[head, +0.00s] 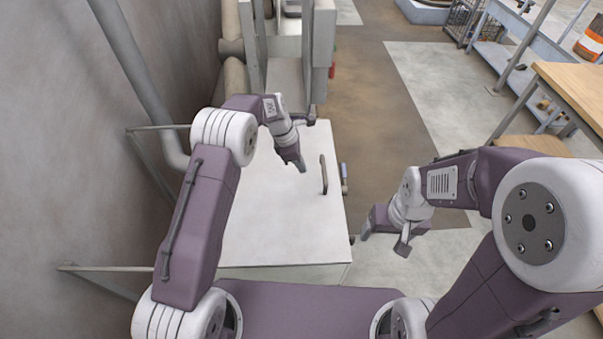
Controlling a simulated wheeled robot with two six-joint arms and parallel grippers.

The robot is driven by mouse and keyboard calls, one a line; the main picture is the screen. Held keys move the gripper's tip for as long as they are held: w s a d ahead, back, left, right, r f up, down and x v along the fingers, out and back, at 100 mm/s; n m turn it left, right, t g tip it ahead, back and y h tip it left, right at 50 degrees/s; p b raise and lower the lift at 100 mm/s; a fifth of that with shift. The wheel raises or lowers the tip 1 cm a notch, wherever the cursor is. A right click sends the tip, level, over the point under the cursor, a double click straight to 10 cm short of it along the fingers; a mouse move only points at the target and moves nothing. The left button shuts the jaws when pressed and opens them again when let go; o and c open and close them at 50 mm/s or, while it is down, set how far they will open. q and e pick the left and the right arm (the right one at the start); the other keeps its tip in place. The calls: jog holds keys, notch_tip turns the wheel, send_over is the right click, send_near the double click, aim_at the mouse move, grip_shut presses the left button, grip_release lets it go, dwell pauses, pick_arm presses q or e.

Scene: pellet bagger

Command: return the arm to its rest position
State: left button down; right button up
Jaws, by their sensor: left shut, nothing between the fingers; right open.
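My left arm comes in from the left and bends over a white cabinet top. Its gripper (300,166) is shut and empty, and hangs over the white surface, left of the dark handle. My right arm comes in from the right. Its gripper (383,245) is open and empty, with its fingers apart, over the floor to the right of the white cabinet. Neither gripper appears to touch anything.
The white cabinet top (265,225) has a dark handle (324,175) near its right edge. A wall with a grey pipe (140,75) runs along the left. A wooden table (575,90) stands at right. Floor (375,110) beyond the cabinet is clear.

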pick_arm(q)
jog(key=v, duration=0.5)
jog(key=shift+d, duration=0.1)
pick_arm(e)
jog(key=shift+w+d+f, duration=0.1)
jog(key=shift+d+f, duration=0.05)
jog(key=shift+f, duration=0.3)
pick_arm(q)
jog(key=shift+w, duration=0.15)
notch_tip(320, 180, up, 5)
jog(key=t, duration=0.1)
jog(key=s+a+r+m+y+b, duration=0.1)
jog(key=s+a+r+m+b, duration=0.15)
jog(key=s+a, duration=0.5)
jog(key=s+a+f+m+y, duration=0.1)
jog(key=s+a+f+m, duration=0.1)
jog(key=s+m, duration=0.6)
jog(key=s+a+f+m+y, duration=0.1)
jog(key=s+a+f+m, duration=0.1)
jog(key=s+f+m, duration=0.3)
jog(key=s+m, duration=0.3)
jog(key=s, duration=0.2)
jog(key=shift+a+f+p, duration=0.3)
jog(key=shift+f, duration=0.05)
pick_arm(e)
jog(key=shift+w+d+f, duration=0.1)
jog(key=shift+f, duration=0.7)
